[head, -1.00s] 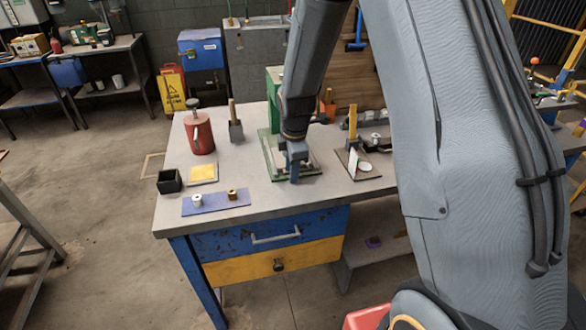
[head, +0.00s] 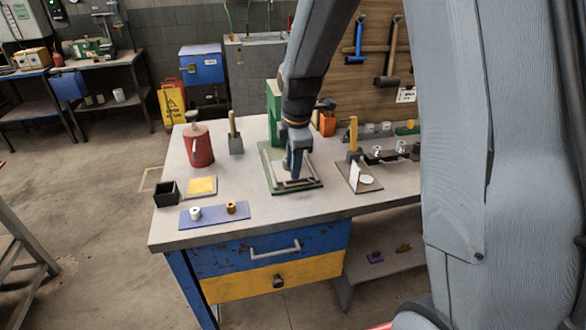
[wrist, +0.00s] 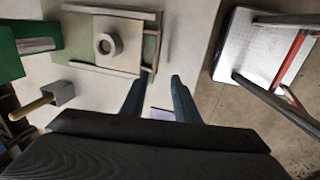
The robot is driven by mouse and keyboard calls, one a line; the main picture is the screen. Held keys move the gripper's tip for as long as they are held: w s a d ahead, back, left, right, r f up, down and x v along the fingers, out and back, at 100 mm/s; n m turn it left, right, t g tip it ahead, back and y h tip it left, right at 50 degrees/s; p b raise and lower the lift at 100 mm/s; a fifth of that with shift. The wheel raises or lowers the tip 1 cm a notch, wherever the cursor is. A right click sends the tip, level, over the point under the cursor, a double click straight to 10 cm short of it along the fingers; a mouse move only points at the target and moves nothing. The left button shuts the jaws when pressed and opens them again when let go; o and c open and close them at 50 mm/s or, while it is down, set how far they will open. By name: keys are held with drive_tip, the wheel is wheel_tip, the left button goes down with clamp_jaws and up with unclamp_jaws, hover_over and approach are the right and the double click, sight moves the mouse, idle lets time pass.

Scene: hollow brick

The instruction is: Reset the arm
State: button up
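My arm reaches across the workbench (head: 240,222) in the head view. My gripper (head: 294,172) points down over the green board (head: 312,187) with its grey frame. The wrist view shows my gripper (wrist: 157,80) with its two dark blue fingers apart and nothing held between them. That view also shows the green board (wrist: 150,46), with a round grey ring (wrist: 108,45) inside its frame, ahead of the fingers. The exact height of the fingertips above the bench cannot be told.
The floor at left is mostly clear.

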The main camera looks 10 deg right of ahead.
drive_tip(key=s+d+m, duration=0.2)
drive_tip(key=s+m, duration=1.6)
drive_tip(key=s, duration=0.3)
drive_tip(key=shift+d+r+g+b, duration=0.2)
drive_tip(key=shift+g+b, duration=0.2)
drive_tip(key=shift+b, duration=0.05)
